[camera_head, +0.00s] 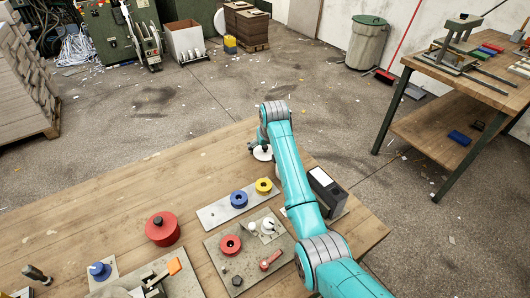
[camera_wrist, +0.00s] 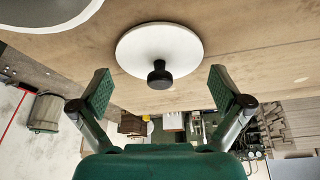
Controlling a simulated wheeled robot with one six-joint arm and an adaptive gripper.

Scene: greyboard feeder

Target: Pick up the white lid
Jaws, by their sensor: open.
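The white lid (camera_wrist: 140,45) is a round disc with a black knob (camera_wrist: 159,75), and it lies on the wooden table. In the head view the lid (camera_head: 262,153) shows at the table's far edge, partly hidden by my arm. My gripper (camera_wrist: 157,88) is open, with its green-padded fingers apart on either side of the knob in the wrist view. The fingers do not visibly touch the knob or the lid. In the head view my gripper (camera_head: 256,148) is small and mostly hidden at the lid.
A plate (camera_head: 215,213) with blue and yellow rings, a grey board (camera_head: 222,260) with small parts, a red lidded pot (camera_head: 162,230) and a black box (camera_head: 326,190) stand nearer. The table's far left is clear. A workbench (camera_head: 440,85) stands at the right.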

